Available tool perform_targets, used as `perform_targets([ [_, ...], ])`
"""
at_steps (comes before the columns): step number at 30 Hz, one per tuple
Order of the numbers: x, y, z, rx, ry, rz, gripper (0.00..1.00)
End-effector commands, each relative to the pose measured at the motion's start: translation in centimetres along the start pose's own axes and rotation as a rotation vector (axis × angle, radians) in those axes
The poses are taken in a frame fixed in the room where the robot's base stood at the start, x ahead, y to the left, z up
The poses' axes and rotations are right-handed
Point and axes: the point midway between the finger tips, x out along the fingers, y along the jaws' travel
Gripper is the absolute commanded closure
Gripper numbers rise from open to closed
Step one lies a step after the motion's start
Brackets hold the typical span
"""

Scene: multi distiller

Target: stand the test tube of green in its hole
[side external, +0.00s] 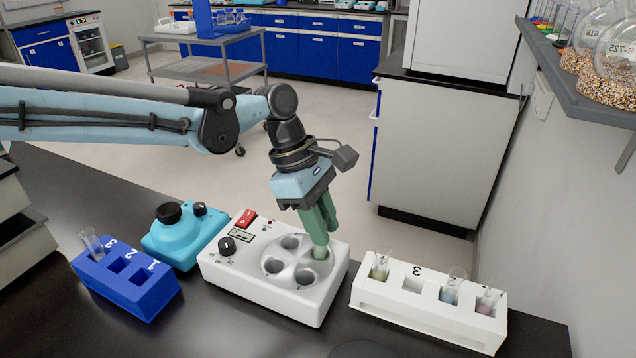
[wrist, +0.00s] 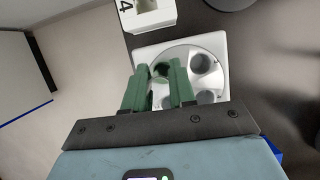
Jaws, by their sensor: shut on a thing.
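My gripper (side external: 320,246) points down over the white machine (side external: 223,269) with its green fingers closed on a test tube (side external: 320,254). The tube's lower part looks pale green and sits at the right-hand hole of the round grey plate; how deep it goes is hidden. In the wrist view the gripper (wrist: 161,78) is above the same plate (wrist: 212,82), and the tube is mostly hidden between the fingers. The white rack (side external: 420,322) stands right of the machine. It holds tubes of yellowish (side external: 381,267), blue (side external: 451,289) and pink (side external: 488,301) liquid; its slot by the "3" looks empty.
A blue rack (side external: 128,292) with one clear tube (side external: 91,243) stands at the left. A light-blue device (side external: 180,240) stands between it and the machine. The other holes in the round plate look empty. A shelf with flasks (side external: 606,50) is at the upper right.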

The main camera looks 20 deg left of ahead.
Motion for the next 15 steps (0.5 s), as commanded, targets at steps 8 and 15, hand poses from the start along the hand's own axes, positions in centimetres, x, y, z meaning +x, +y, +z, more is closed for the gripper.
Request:
perform_targets([
  [8,1.0,0.0,-0.4,0.0,0.0,0.0,1.0],
  [15,1.7,0.0,-0.7,0.0,0.0,0.0,1.0],
])
